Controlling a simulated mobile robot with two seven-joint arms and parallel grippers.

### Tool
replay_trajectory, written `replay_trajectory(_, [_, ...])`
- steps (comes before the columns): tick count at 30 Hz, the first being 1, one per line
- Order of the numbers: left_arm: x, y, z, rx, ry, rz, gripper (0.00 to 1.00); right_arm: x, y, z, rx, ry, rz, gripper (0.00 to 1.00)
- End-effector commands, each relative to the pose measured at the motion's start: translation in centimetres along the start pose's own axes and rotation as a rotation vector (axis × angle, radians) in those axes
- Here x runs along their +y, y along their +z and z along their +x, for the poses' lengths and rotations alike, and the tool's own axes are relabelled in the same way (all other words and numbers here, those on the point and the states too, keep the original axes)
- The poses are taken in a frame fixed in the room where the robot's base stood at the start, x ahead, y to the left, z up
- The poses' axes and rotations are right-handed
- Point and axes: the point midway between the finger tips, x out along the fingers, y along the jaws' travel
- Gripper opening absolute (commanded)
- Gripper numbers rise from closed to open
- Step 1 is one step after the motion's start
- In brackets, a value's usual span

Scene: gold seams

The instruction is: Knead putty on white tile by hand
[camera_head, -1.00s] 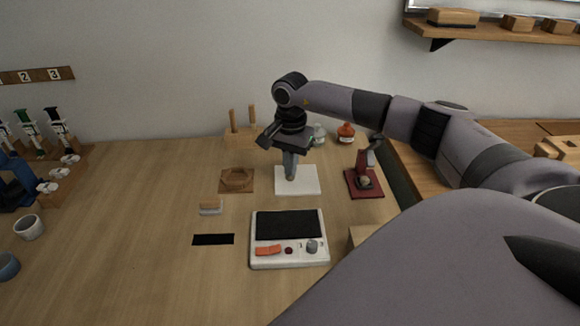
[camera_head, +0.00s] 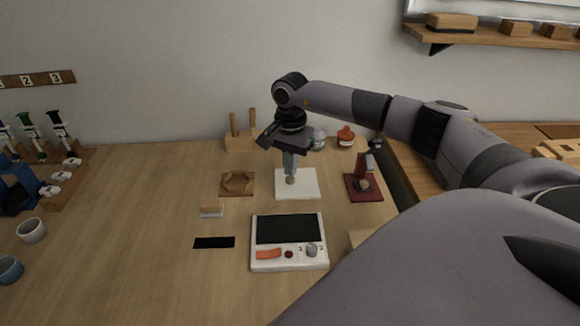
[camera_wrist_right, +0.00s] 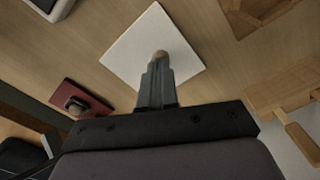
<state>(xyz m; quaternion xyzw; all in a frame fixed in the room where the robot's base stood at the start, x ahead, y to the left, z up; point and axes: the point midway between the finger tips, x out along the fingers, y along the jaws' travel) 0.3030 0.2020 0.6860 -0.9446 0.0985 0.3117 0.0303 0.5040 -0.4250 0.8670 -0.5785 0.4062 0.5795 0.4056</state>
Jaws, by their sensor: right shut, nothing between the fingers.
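The white tile (camera_head: 308,187) lies on the wooden table, and a small tan lump of putty (camera_head: 290,180) sits near its left side. My right gripper (camera_head: 290,173) points down at the putty, its fingers shut with nothing between them. In the right wrist view the shut fingertips (camera_wrist_right: 159,62) overlap the putty (camera_wrist_right: 161,54) over the tile (camera_wrist_right: 130,45). I cannot tell whether they touch it. My left gripper is not in view.
A scale-like device (camera_head: 258,262) stands in front of the tile. A dark red stand (camera_head: 361,193) is to its right, a wooden hexagonal piece (camera_head: 237,183) to its left. Bottles (camera_head: 346,135) and a tool block (camera_head: 240,143) stand behind.

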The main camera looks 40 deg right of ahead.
Motion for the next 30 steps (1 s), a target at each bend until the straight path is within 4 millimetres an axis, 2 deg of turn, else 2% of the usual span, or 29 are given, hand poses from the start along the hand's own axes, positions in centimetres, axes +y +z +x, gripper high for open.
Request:
replay_trajectory(8, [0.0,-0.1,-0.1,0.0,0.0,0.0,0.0,0.0,-0.1,-0.3,0.001,-0.002,0.001,0.0])
replay_trajectory(30, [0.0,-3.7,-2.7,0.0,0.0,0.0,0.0,0.0,-0.1,-6.0,0.001,-0.002,0.001,0.0])
